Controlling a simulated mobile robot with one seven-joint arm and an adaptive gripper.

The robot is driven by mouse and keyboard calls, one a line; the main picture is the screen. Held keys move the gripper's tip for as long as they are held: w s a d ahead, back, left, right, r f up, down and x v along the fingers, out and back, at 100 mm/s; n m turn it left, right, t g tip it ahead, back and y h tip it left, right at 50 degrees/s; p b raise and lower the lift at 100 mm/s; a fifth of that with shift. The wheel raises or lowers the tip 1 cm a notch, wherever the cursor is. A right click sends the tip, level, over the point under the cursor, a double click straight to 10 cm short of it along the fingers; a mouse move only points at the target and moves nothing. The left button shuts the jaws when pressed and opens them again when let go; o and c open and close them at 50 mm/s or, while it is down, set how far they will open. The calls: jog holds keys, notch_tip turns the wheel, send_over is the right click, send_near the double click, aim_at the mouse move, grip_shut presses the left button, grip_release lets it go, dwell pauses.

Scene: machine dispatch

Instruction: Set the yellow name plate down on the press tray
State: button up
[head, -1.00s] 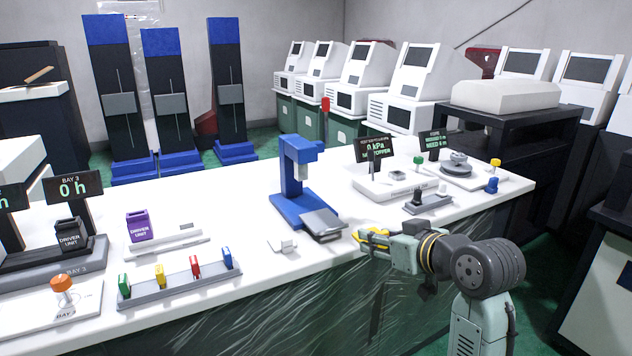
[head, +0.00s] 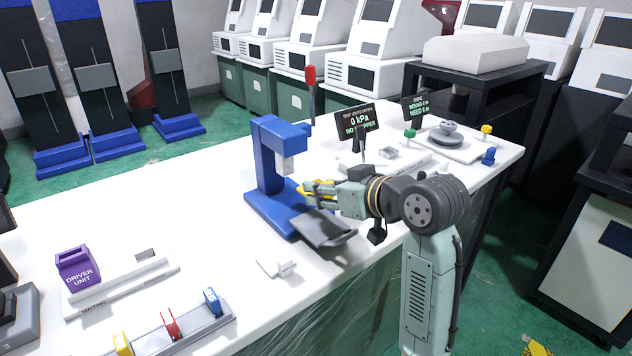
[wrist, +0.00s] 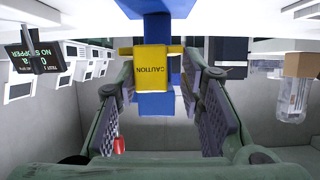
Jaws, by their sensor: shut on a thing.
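My gripper (head: 309,193) is shut on the yellow name plate (head: 303,191). The grey press tray (head: 326,232) sticks out at the front of the base. The gripper is beside the ram, above the base and the tray's rear. The plate appears raised, but its exact clearance is unclear.
A small white piece (head: 276,267) lies in front of the press. A rack (head: 185,330) with coloured plates and the purple driver unit (head: 77,268) are at left. A kPa display (head: 357,121) stands behind my arm.

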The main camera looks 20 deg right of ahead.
aim_at(327, 233)
jog(key=shift+s+d, duration=0.1)
jog(key=shift+s, duration=0.1)
jog(key=shift+f+b, duration=1.95)
jog(key=shift+f, duration=1.2)
jog(key=shift+f+b, duration=0.35)
jog(key=shift+f, duration=0.2)
jog(key=o, duration=1.2)
